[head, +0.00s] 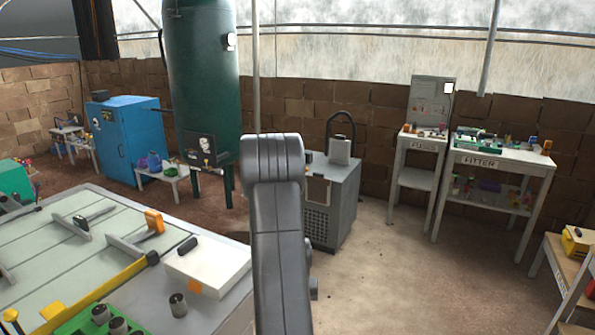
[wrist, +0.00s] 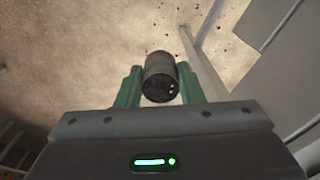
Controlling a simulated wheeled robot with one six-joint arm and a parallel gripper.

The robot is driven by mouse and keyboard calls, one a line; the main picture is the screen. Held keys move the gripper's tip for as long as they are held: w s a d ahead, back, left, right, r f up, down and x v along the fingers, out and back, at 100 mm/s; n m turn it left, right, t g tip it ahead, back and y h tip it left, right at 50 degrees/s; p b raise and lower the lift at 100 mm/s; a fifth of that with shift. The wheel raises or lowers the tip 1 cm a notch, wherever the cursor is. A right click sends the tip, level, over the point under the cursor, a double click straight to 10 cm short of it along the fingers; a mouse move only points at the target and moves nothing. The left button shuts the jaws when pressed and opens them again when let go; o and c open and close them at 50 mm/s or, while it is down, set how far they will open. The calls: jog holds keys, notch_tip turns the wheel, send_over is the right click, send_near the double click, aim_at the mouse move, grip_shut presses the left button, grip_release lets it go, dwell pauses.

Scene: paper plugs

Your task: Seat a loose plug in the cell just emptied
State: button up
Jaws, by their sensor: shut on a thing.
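In the wrist view my gripper (wrist: 160,90) has its two green fingers shut on a dark grey cylindrical plug (wrist: 160,72). The plug is held above the floor, with its end face towards the camera. In the head view my arm stands up in the middle and my gripper is not visible. Another grey plug (head: 178,304) stands on the workbench at the lower left. A green tray (head: 70,329) with several grey plugs shows at the bottom edge. It is cut off by the frame, and I cannot tell which cell is empty.
A white box (head: 208,262) with a dark item on top stands on the workbench (head: 75,262), beside a yellow rail (head: 105,287). A grey cabinet (head: 332,200) stands behind my arm. Tables labelled FUSES (head: 424,145) and FITTER (head: 482,163) stand at right. The floor between is clear.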

notch_tip(320, 180, down, 6)
jog(key=b, duration=0.5)
jog(key=shift+f, duration=0.2)
